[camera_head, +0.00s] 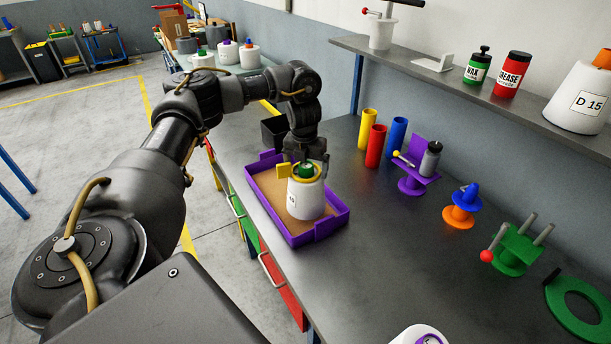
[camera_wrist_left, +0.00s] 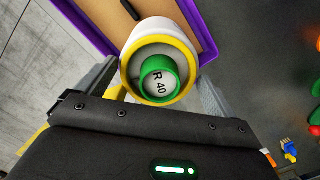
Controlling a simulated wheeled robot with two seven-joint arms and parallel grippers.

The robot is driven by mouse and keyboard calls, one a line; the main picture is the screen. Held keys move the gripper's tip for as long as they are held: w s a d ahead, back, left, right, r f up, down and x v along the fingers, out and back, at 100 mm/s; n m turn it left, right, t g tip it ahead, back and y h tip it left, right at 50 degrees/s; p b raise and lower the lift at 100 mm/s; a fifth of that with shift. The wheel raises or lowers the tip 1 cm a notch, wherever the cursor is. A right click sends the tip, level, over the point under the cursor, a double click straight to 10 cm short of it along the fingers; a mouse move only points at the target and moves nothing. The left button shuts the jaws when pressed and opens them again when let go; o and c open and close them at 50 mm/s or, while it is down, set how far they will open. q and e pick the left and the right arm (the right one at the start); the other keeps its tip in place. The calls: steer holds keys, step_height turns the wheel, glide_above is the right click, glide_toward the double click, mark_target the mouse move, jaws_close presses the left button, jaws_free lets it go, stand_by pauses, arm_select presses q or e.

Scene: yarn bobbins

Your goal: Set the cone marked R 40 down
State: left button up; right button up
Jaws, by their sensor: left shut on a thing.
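The cone marked R 40 (camera_head: 306,197) is a white bobbin with a green top, upright in the head view. In the left wrist view the cone (camera_wrist_left: 159,83) shows its green tube end marked R 40 and a yellow ring. My left gripper (camera_head: 305,168) comes from above and is shut on the cone, a finger on either side. The cone is over the purple-rimmed tray (camera_head: 329,226) with a tan floor; I cannot tell whether its base touches that floor. The tray's rim also shows in the left wrist view (camera_wrist_left: 205,35). My right gripper is not in view.
Yellow, red (camera_head: 376,146) and blue tubes and a purple stand (camera_head: 412,186) are right of the tray. Orange and green (camera_head: 515,249) fixtures stand farther right. A black bin (camera_head: 273,132) is behind the tray.

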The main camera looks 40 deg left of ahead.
arm_select(q)
steer(key=shift+w+a+f, duration=0.1)
steer(key=shift+a+f, duration=0.05)
steer(key=shift+f, duration=0.75)
steer(key=shift+w+a+f, duration=0.1)
steer(key=shift+f, duration=0.8)
steer(key=shift+d, duration=0.1)
steer(key=o, duration=1.6)
steer(key=shift+s+f, duration=0.1)
steer(key=shift+c, duration=0.2)
steer(key=r, duration=0.4)
steer(key=s+r+p, duration=0.1)
steer(key=r, duration=0.7)
steer(key=shift+s+d+r+p, duration=0.1)
steer(key=shift+s+d+p, duration=0.05)
steer(key=shift+d+p, duration=0.2)
